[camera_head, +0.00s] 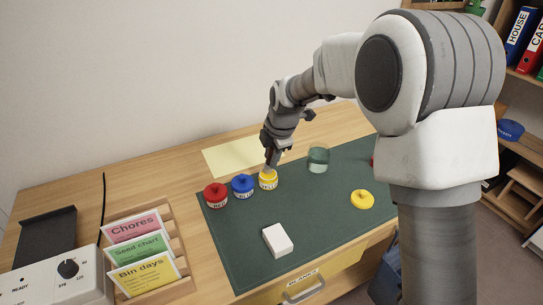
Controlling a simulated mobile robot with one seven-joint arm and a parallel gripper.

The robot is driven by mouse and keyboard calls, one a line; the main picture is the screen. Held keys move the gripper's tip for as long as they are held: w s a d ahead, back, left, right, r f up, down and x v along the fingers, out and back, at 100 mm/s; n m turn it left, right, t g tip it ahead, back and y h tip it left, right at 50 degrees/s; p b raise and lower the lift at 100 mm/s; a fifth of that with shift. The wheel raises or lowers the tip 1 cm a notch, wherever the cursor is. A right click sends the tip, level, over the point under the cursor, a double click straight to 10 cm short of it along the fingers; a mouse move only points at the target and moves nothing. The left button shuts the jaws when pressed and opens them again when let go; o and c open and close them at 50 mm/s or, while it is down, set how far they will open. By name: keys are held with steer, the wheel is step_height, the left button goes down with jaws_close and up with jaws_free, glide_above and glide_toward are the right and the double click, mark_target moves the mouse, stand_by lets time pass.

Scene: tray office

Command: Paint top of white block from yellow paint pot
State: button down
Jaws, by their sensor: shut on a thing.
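The white block (277,240) lies on the dark green mat (320,220), near the mat's front edge. The yellow paint pot (268,182) stands at the mat's back left, open at the top. My gripper (271,156) is right above this pot, pointing down, and is shut on what seems to be a paintbrush. The brush is mostly hidden by the fingers, and its tip is at or in the pot's mouth; I cannot tell how deep. A yellow lid (362,199) lies on the mat at the right.
Red (216,195) and blue (243,186) pots stand left of the yellow one. A greenish glass jar (318,160) stands to its right. A card rack (165,235) is at the left. The mat around the block is clear.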

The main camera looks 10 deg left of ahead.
steer(key=shift+f+b, duration=0.3)
steer(key=shift+f, duration=0.25)
stand_by(1.1)
steer(key=shift+r, duration=0.1)
steer(key=shift+r+p, duration=2.55)
steer(key=shift+r, duration=0.9)
steer(key=s+d+f+m+g+h+p, duration=0.1)
steer(key=s+d+m+h+p, duration=0.2)
steer(key=d+m, duration=0.9)
steer(key=s+d+m+g+h+p, duration=0.2)
steer(key=s+d+m+p, duration=0.5)
steer(key=d+m, duration=0.6)
steer(key=shift+s+d+f+h, duration=0.25)
steer(key=shift+d+f+h, duration=0.1)
steer(key=shift+h, duration=0.35)
steer(key=shift+a, duration=0.25)
